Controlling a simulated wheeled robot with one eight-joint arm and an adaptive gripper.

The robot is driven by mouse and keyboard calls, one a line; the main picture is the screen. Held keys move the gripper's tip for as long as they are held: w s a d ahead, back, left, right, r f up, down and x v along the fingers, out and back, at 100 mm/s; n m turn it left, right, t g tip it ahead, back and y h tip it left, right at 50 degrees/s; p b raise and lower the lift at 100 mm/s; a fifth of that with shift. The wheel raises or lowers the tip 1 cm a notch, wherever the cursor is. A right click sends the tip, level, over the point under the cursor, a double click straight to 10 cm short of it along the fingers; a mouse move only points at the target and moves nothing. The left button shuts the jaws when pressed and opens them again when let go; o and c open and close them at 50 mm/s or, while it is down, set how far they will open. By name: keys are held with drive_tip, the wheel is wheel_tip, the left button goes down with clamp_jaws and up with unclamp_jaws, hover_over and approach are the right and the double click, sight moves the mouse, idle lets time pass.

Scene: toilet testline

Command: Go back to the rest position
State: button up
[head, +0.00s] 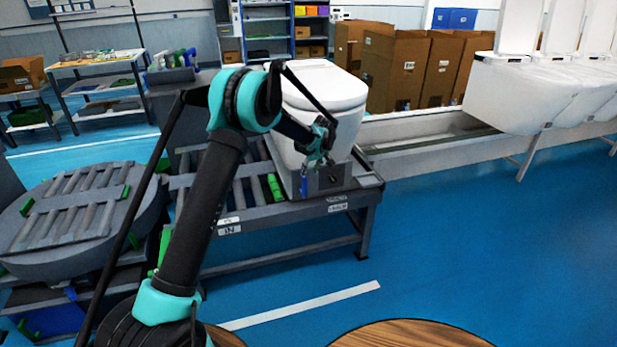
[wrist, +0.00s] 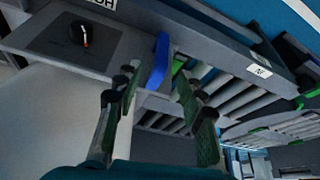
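My arm reaches forward from the bottom of the head view. My gripper (head: 318,150) is in front of the white toilet (head: 335,88), which sits on the roller conveyor (head: 257,215). In the wrist view my gripper (wrist: 158,100) has its two fingers spread apart. Nothing is between them. A blue upright piece (wrist: 159,62) shows beyond the fingers, and it also shows below my gripper in the head view (head: 304,184). A grey plate (wrist: 75,45) with a dark knob (wrist: 84,32) lies beside it. I cannot tell whether a finger touches anything.
A round roller turntable (head: 75,215) stands at the left. Cardboard boxes (head: 395,70) and a row of white toilets (head: 520,92) stand at the back right. A wooden round top (head: 410,335) is at the bottom edge. The blue floor at right is clear.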

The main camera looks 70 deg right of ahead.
drive_tip(key=shift+a+r, duration=0.1)
drive_tip(key=shift+r, duration=0.2)
idle(0.4)
